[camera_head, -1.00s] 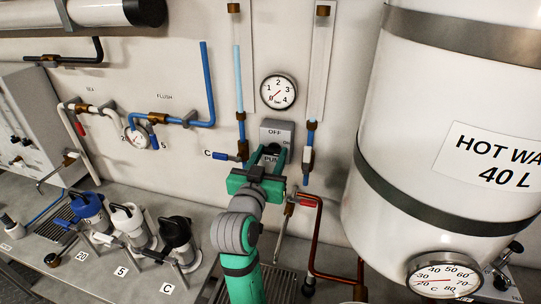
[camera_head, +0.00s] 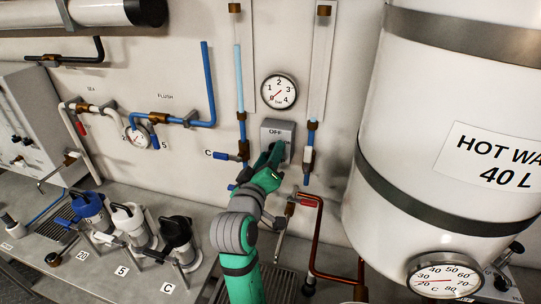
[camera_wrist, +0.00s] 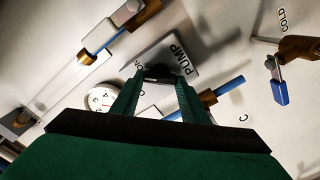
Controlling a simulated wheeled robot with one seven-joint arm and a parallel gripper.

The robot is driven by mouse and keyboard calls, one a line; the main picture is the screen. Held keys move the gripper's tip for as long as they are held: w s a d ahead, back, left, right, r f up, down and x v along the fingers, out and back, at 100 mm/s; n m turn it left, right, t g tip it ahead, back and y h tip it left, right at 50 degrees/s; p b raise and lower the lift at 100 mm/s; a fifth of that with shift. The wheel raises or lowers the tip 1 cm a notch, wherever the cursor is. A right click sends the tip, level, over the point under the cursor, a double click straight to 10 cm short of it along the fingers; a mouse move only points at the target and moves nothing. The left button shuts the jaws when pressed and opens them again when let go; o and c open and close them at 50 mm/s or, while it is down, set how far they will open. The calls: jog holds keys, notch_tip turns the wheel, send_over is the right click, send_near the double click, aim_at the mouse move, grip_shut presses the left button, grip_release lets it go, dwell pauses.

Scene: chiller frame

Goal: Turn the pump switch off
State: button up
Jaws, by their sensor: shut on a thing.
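The wrist view shows the box (camera_wrist: 188,52) tilted, with the word PUMP beside a dark knob (camera_wrist: 158,72). My green gripper (camera_head: 276,152) is in front of the box and covers the knob in the head view. In the wrist view my gripper (camera_wrist: 159,77) has a fingertip on either side of the knob and is shut on it. The knob's exact pointing is hidden by the fingers.
A pressure gauge (camera_head: 279,92) hangs just above the box. Clear tubes with blue pipes flank it, with a blue-handled valve (camera_head: 222,156) at left. A copper pipe (camera_head: 318,235) and the large hot water tank (camera_head: 440,130) stand at right.

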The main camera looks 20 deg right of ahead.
jog(key=shift+f+n, duration=0.1)
jog(key=shift+n, duration=4.1)
jog(key=o, duration=1.1)
jog(key=shift+c, duration=0.2)
jog(key=v, duration=1)
jog(key=shift+s+a, duration=0.25)
jog(key=shift+a, duration=0.05)
